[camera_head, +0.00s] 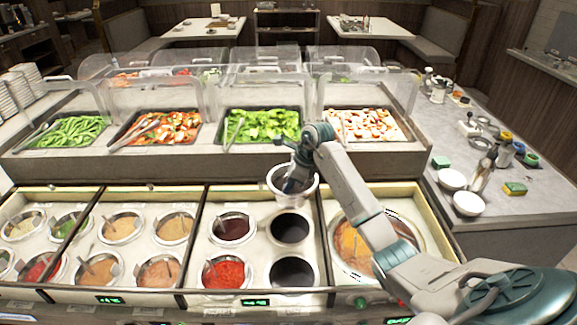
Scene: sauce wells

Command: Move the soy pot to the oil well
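A white round pot (287,197), which I take to be the soy pot, hangs at the back edge of the third sauce section. My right gripper (297,182) reaches down to its rim and appears shut on it; the fingertips are partly hidden and the contents are hard to see. In front of the pot are two dark, empty round wells, a back one (290,229) and a front one (293,272). I cannot tell by label which is the oil well. My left gripper is not in view.
Left of the empty wells sit a dark brown sauce pot (233,227) and a red sauce pot (224,271). A large orange soup pot (352,245) lies partly under my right arm. Behind are food trays under clear guards (265,93). White bowls (468,203) stand on the right counter.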

